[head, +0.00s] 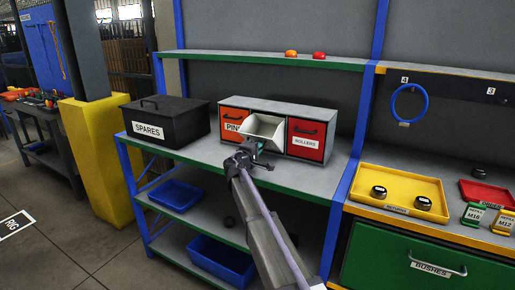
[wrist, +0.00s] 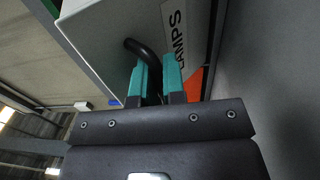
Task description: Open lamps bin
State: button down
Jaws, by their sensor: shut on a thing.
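The lamps bin (head: 265,127) is the cream middle bin of a grey three-bin cabinet (head: 285,107) and stands tilted outward, its open top showing. In the wrist view the pale front of the lamps bin (wrist: 95,42) bears a LAMPS label (wrist: 177,28) and a black curved handle (wrist: 134,46). My gripper (head: 258,147) is at the bin's lower front in the head view. In the wrist view the teal fingers of my gripper (wrist: 156,80) are shut on the handle, one on each side. The inside bottom of the bin is hidden.
An orange PINS bin (head: 233,126) and a red ROLLERS bin (head: 305,140) flank it, both closed. A black SPARES box (head: 165,123) stands to the left. A yellow tray (head: 398,187) lies to the right. The grey bench top (head: 205,155) before the cabinet is mostly clear.

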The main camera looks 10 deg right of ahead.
jog(key=c, duration=1.2)
grip_release()
jog(key=shift+s, duration=0.1)
jog(key=v, duration=1)
jog(key=shift+s+a+b, duration=0.25)
jog(key=shift+s+b, duration=0.05)
